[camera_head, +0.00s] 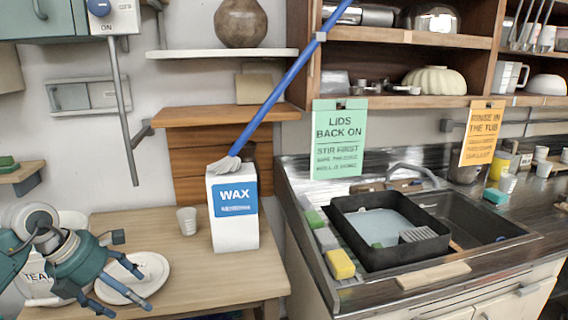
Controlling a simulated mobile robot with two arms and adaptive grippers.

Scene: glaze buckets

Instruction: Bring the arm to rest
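My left gripper (128,292), teal with blue fingers, is at the lower left, over the left part of the wooden table (170,292). Its fingers are spread apart with nothing visible between them. A white plate (150,264) lies behind and below the fingers; I cannot tell if they touch it. A white container marked "TEA" (36,290) is partly hidden behind my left arm. My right gripper is not in view.
A white WAX box (235,230) stands on the table, a blue-handled brush (285,82) above it. A small cup (187,221) stands beside the box. The sink (470,222) with a black tub (385,258) is at right. The table's front middle is clear.

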